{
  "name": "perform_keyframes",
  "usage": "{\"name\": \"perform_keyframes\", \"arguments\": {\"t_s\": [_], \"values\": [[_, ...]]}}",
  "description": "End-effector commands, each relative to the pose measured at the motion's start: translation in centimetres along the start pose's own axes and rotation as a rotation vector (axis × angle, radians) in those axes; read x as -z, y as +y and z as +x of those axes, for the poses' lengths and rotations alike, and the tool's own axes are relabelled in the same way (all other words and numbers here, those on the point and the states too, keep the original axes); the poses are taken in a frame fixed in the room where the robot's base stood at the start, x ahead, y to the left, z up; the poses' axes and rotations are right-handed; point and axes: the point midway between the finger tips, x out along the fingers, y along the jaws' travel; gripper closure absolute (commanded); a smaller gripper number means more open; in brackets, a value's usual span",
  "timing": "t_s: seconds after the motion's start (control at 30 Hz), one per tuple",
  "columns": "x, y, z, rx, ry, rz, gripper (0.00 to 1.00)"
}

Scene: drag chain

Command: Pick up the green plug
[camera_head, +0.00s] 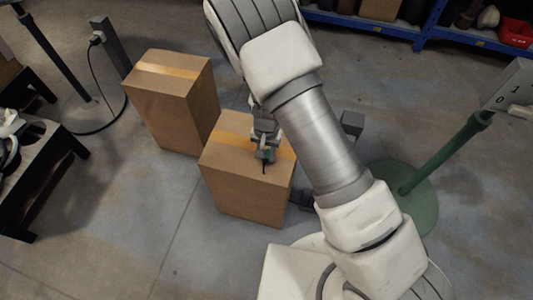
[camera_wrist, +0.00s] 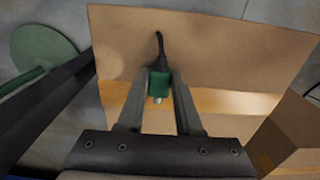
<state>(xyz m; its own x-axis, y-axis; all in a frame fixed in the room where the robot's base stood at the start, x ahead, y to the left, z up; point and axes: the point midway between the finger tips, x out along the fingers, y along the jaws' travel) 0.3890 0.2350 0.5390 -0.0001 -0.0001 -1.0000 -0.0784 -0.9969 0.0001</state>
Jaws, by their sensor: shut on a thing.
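The green plug (camera_wrist: 159,83) is small and boxy, with a dark cable stub at one end and a pale metal tip at the other. In the wrist view it sits between the two fingers of my gripper (camera_wrist: 158,80), which is shut on it. In the head view the plug (camera_head: 265,155) shows as a small green patch at my gripper (camera_head: 264,153), over the top of the nearer cardboard box (camera_head: 222,155). I cannot tell whether the plug touches the box top. Part of the plug is hidden by the fingers.
A second cardboard box (camera_head: 172,100) stands to the left and behind. A green post on a round base (camera_head: 415,197) stands at the right. A black table (camera_head: 38,165) is at the left, and a blue shelf (camera_head: 433,28) is at the back. Open floor lies at the lower left.

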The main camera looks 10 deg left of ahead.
Motion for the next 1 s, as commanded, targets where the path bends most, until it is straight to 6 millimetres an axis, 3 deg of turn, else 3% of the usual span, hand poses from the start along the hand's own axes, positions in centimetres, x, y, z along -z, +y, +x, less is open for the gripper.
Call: {"name": "perform_keyframes", "arguments": {"t_s": [0.27, 0.7, 1.0], "values": [[0.0, -0.1, -4.2, 0.002, 0.002, 0.0, 1.0], [-1.6, 8.5, -9.1, 0.002, 0.0, 0.005, 1.0], [-2.2, 11.2, -10.5, 0.001, 0.0, 0.001, 1.0]]}}
